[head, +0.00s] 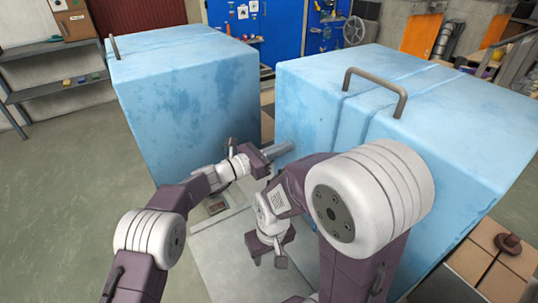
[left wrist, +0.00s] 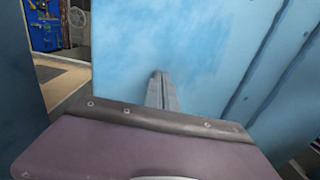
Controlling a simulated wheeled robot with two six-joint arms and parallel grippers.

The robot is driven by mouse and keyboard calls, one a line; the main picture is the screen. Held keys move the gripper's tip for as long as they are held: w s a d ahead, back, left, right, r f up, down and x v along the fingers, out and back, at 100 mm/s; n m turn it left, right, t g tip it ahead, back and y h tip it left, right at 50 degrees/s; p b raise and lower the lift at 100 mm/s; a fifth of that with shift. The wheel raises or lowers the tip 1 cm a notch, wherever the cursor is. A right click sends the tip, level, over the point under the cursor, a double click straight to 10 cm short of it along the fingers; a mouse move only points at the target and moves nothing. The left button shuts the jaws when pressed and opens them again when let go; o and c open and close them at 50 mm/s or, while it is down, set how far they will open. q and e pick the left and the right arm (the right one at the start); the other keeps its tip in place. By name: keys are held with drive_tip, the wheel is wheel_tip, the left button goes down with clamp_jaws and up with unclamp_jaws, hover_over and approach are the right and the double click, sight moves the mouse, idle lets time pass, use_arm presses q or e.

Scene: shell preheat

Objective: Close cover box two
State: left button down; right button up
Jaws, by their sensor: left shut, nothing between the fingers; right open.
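Two big light-blue box covers stand side by side: a left one (head: 185,95) and a larger right one (head: 420,110). The right one has a grey bar handle (head: 375,84) on top; the left one has a handle (head: 114,47) at its far left edge. No label shows which is box two. My left gripper (head: 280,149) is shut and empty, its fingers at the right cover's side face. In the left wrist view the fingers (left wrist: 161,88) point at that blue face; contact is unclear. My right gripper (head: 268,254) is open and empty, low in front of the right cover.
A narrow gap separates the two covers. A pale flat surface (head: 215,255) lies below my arms. A grey shelf (head: 55,85) stands at left, a blue tool board (head: 275,25) at the back. A cardboard box (head: 495,265) sits at lower right. Floor at left is clear.

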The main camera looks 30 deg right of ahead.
use_arm(q)
drive_tip(key=a, duration=0.7)
drive_tip(key=shift+s+a+f, duration=0.15)
drive_tip(key=shift+s+a, duration=0.15)
drive_tip(key=shift+a, duration=0.05)
